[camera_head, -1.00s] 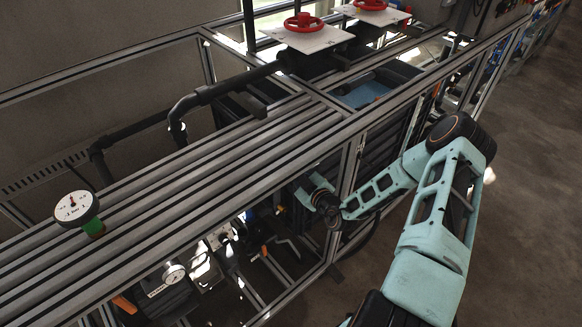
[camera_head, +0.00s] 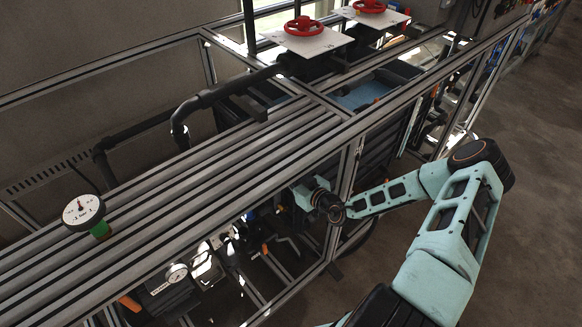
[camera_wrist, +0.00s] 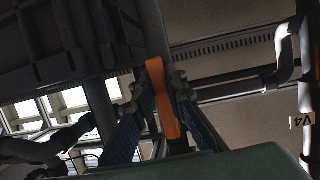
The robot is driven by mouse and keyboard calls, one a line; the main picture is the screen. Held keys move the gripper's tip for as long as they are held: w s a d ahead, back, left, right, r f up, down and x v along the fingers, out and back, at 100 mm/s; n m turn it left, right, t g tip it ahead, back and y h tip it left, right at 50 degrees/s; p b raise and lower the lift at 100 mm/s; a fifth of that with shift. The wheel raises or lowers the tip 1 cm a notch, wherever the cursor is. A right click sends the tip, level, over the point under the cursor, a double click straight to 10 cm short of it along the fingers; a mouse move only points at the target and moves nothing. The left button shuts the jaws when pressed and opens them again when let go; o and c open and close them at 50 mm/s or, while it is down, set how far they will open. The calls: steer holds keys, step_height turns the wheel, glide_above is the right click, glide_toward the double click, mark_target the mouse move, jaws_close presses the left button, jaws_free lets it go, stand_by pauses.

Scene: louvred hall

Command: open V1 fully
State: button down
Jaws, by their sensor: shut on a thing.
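An orange valve handle (camera_wrist: 163,100) stands between the fingers of my gripper (camera_wrist: 160,90) in the wrist view. The gripper is shut on it, with a dark blue finger on each side. In the head view my gripper (camera_head: 312,192) reaches into the frame below the slatted top, and the handle is hidden there. No V1 label is readable in either view. A tag reading V4 (camera_wrist: 303,124) shows at the right edge of the wrist view, apart from the handle.
A metal frame post (camera_head: 344,190) stands close beside my gripper. The slatted top (camera_head: 190,170) carries a round gauge (camera_head: 83,211). Red handwheels (camera_head: 303,25) sit on white plates at the back. A dark pipe (camera_wrist: 240,88) crosses the wrist view. Open floor lies at right.

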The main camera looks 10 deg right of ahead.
steer(key=c, duration=1.9)
jaws_free()
steer(key=shift+s, duration=0.15)
steer(key=shift+f+p+v, duration=0.2)
steer(key=shift+p+v, duration=0.5)
steer(key=shift+v, duration=1)
steer(key=shift+f+p+v, duration=0.2)
steer(key=shift+p+v, duration=0.5)
steer(key=shift+v, duration=0.95)
steer(key=shift+s+d, duration=0.1)
steer(key=shift+d, duration=0.15)
